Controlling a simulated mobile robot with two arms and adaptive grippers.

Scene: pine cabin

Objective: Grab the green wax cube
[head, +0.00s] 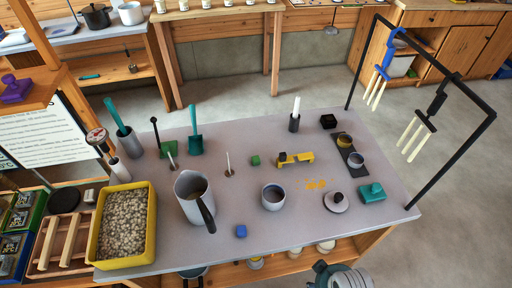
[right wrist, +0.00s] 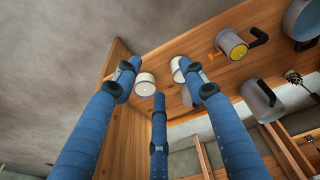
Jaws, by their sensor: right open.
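The green wax cube (head: 255,160) sits on the grey table top (head: 250,255), near its middle, just left of a yellow tool. It looks small and upright, with clear table around it. My right gripper shows in the right wrist view (right wrist: 158,80), with its blue fingers spread and nothing between them. The cube is not visible in that view. I do not see the right gripper's fingers in the head view, so its distance from the cube cannot be told. My left gripper is in neither view.
A thin stick on a brown base (head: 229,170) stands left of the cube. The yellow-black tool (head: 295,158) lies right. A grey cup (head: 273,197), blue cube (head: 241,231), pitcher (head: 190,205) and yellow gravel bin (head: 151,235) stand nearer. A black rack (head: 455,75) rises at right.

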